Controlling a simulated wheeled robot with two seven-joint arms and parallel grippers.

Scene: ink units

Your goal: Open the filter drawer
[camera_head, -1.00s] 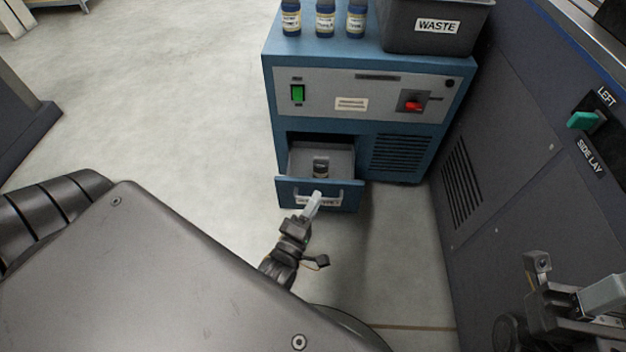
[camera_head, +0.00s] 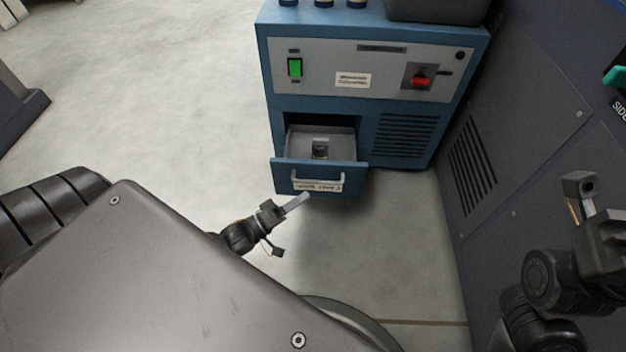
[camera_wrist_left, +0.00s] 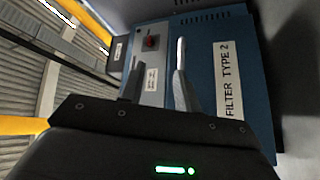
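The filter drawer (camera_head: 300,180) is pulled out of the blue cabinet's lower left. Its pale bar handle (camera_head: 318,181) and a white label show on the front. A small dark item with a pale top (camera_head: 320,148) sits inside the drawer. My left gripper (camera_head: 303,198) is just below and in front of the drawer front, apart from the handle. In the left wrist view its two fingers (camera_wrist_left: 157,55) are spread with nothing between them.
The blue cabinet (camera_head: 390,112) carries a green switch (camera_head: 295,67), a red switch (camera_head: 420,81), bottles and a dark bin (camera_head: 435,10) on top. A large dark machine (camera_head: 530,110) stands at right. The floor left of the cabinet is clear.

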